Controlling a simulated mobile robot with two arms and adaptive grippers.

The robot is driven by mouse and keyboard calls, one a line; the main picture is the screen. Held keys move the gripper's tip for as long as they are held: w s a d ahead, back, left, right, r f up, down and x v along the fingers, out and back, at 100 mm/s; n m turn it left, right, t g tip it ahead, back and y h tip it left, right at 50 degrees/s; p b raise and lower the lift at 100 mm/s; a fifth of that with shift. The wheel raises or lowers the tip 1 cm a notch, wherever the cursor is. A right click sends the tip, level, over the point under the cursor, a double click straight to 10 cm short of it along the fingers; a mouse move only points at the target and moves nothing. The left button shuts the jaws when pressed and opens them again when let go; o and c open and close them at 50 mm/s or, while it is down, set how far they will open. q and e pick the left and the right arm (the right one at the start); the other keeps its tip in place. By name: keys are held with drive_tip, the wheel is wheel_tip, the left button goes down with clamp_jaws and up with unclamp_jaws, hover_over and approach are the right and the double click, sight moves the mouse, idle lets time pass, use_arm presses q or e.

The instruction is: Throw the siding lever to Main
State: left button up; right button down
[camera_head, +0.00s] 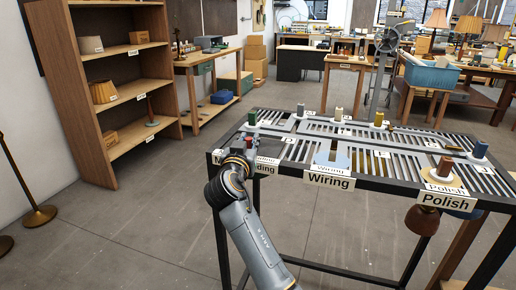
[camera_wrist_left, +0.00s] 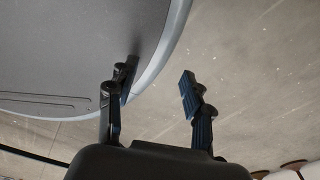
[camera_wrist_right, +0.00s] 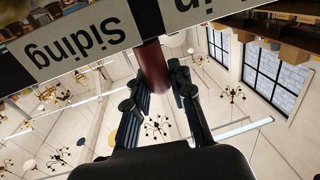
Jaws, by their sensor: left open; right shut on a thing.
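The siding lever's red-brown handle (camera_wrist_right: 153,66) stands between the fingers of my right gripper (camera_wrist_right: 158,85), which is shut on it. In the head view, the handle's top (camera_head: 249,142) shows just above my right gripper (camera_head: 247,154) at the table's near left corner. The Siding label (camera_wrist_right: 80,42) and a label ending in "in" (camera_wrist_right: 196,8) flank the handle upside down in the right wrist view. The handle lies close to the gap between them; its exact tilt is unclear. My left gripper (camera_wrist_left: 158,80) is open and empty, beside a rounded grey surface.
The black slatted table (camera_head: 376,182) carries several colored pegs and the Wiring (camera_head: 330,182) and Polish (camera_head: 449,201) labels. A wooden shelf (camera_head: 107,150) stands at the left, with a blue bin (camera_head: 431,76) at the back right.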

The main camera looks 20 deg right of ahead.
drive_tip(key=shift+f, duration=0.25)
drive_tip(key=shift+h, duration=0.3)
drive_tip(key=c, duration=1.1)
unclamp_jaws()
drive_tip(key=shift+r, duration=0.15)
drive_tip(key=shift+c, duration=0.2)
drive_tip(key=shift+r, duration=0.3)
use_arm(q)
drive_tip(key=shift+w+a+f, duration=0.15)
drive_tip(key=shift+a+f, duration=0.05)
drive_tip(key=shift+f, duration=0.05)
use_arm(e)
wheel_tip(320, 180, up, 10)
drive_tip(key=shift+f, duration=0.25)
